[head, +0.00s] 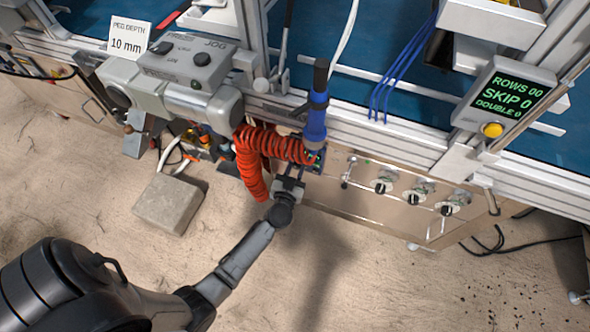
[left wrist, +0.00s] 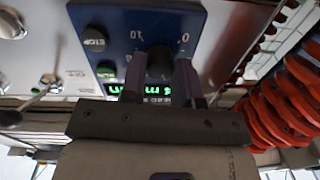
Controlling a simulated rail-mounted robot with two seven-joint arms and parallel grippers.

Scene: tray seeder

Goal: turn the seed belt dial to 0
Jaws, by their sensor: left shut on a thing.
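The seed belt dial is a black knob (left wrist: 160,62) on a small blue control panel (left wrist: 190,25) in the left wrist view. Printed scale numbers, among them a 0, stand around it upside down. A green lit readout (left wrist: 150,90) below it is partly covered by my fingers. My left gripper (left wrist: 160,78) is shut on the dial, one finger on each side. In the head view the left gripper (head: 290,182) reaches the blue panel (head: 318,160) under the rail; the dial itself is hidden there. The dial's pointer is too dark to read. My right gripper is out of view.
A coiled orange hose (head: 250,165) hangs close beside the left gripper. A dark button (left wrist: 93,40) and a green button (left wrist: 105,68) sit on the blue panel. A lever (head: 347,172) and several knobs line the front panel to the right. A grey block (head: 168,203) lies on the floor.

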